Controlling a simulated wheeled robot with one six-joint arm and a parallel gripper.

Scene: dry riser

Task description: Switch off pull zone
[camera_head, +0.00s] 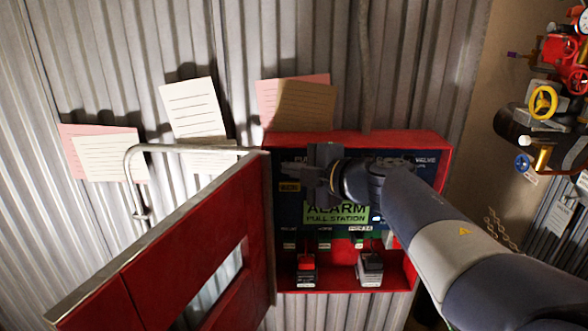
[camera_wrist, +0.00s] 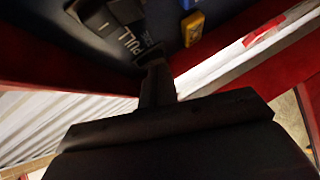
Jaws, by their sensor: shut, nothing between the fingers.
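The red alarm box (camera_head: 430,150) stands open on the corrugated wall, with a dark blue panel inside. In the wrist view, a black rocker switch (camera_wrist: 92,14) sits on the panel at the top left, beside white lettering that reads "PULL" (camera_wrist: 128,42), with a second partly visible word. My gripper (camera_wrist: 155,68) is shut and empty, its tips close below the lettering. I cannot tell whether it touches the panel. In the head view my gripper (camera_head: 318,175) is in front of the panel's upper part and hides much of it. The switch's position is unclear.
The red door (camera_head: 190,255) with a window hangs open on the left. A green alarm pull station sign (camera_head: 345,213) is below my gripper. Two switch-like devices (camera_head: 306,270) (camera_head: 370,268) sit lower in the box. A yellow part (camera_wrist: 193,28) is on the panel. Valves (camera_head: 543,102) stand right.

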